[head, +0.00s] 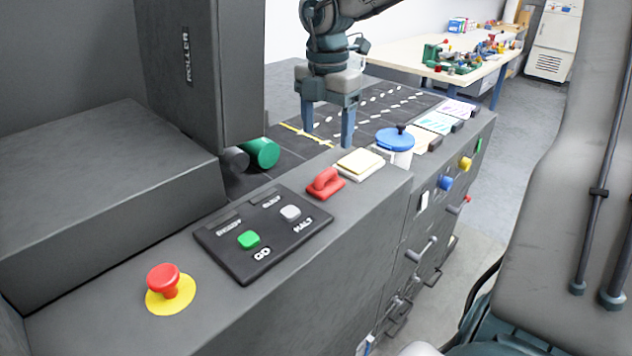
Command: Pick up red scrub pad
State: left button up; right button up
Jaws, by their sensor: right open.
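The red scrub pad (326,183), a small red block with a raised grip, sits on the grey console top between the button panel and a stack of pale pads. My right gripper (328,137) comes down from the top of the picture, fingers pointing down, behind the scrub pad and apart from it. Its two fingers are spread with nothing between them. My left gripper is not in view.
A button panel (262,236) and a red mushroom button (168,283) are at the front left. Yellow-topped pale pads (360,163) and a blue-lidded white tub (395,142) stand right of the scrub pad. The roller machine (180,60) rises on the left.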

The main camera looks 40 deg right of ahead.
aim_at(326, 171)
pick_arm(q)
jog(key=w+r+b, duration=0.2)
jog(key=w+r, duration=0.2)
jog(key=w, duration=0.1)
pick_arm(e)
notch_tip(326, 171, down, 3)
jog(key=shift+f, duration=0.1)
jog(key=shift+s+f, duration=0.1)
jog(key=shift+f, duration=0.4)
jog(key=shift+f+p, duration=0.4)
jog(key=shift+f, duration=0.4)
jog(key=f, duration=0.1)
jog(key=f+p, duration=0.1)
jog(key=f, duration=0.2)
jog(key=shift+s+a, duration=0.2)
jog(key=shift+s, duration=0.05)
jog(key=shift+w+f, duration=0.1)
jog(key=shift+f, duration=0.35)
jog(key=shift+r, duration=0.1)
jog(key=c, duration=1.1)
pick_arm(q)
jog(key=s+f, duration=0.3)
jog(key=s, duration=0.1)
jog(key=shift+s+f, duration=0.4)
